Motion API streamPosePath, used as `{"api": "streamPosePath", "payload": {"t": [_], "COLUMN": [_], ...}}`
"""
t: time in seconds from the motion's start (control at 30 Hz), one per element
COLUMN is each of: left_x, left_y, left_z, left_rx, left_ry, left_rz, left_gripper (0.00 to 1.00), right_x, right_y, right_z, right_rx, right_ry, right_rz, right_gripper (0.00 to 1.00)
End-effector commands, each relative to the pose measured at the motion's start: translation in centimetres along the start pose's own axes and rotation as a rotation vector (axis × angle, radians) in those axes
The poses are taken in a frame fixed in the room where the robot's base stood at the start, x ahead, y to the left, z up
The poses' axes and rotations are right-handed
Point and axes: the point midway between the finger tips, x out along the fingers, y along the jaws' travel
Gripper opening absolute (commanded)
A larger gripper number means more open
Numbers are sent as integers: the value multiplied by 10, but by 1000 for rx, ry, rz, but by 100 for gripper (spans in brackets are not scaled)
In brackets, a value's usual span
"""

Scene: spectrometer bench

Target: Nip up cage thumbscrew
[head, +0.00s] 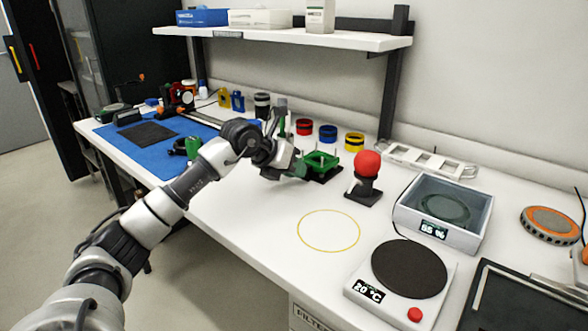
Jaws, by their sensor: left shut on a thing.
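The green cage (322,161), a small open frame with thin upright posts, stands on a dark base near the middle of the bench. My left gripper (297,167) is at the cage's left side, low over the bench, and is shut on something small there. The thumbscrew itself is too small and too covered by the gripper to make out; from its place at the cage, the held thing appears to be the thumbscrew. My right gripper is not in view.
A red ball-topped stand (367,163) is close right of the cage. Red, blue and yellow ring-like pots (328,133) stand behind it. A yellow ring outline (328,230) marks clear bench in front. A hotplate (409,268) and a grey display box (410,218) are at right.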

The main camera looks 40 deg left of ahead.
Motion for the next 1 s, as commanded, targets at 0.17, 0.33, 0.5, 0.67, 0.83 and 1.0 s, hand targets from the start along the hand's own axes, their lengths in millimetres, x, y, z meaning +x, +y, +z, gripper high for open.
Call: {"api": "streamPosePath", "payload": {"t": [0.17,0.33,0.5,0.67,0.83,1.0], "left_x": [-1,-1,-1,0,1,2], "left_y": [0,-2,-4,-6,-8,-9], "left_z": [0,1,1,0,-1,-2], "left_rx": [9,50,126,214,302,373], "left_ry": [0,0,0,0,-2,-1], "left_rz": [9,50,125,212,300,371], "left_gripper": [0,0,0,0,0,0], "right_x": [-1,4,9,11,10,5], "right_y": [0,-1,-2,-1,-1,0], "right_z": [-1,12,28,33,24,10], "right_rx": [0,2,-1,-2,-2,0], "right_ry": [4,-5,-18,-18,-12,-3], "right_rz": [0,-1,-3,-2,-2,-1], "right_gripper": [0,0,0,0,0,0]}}
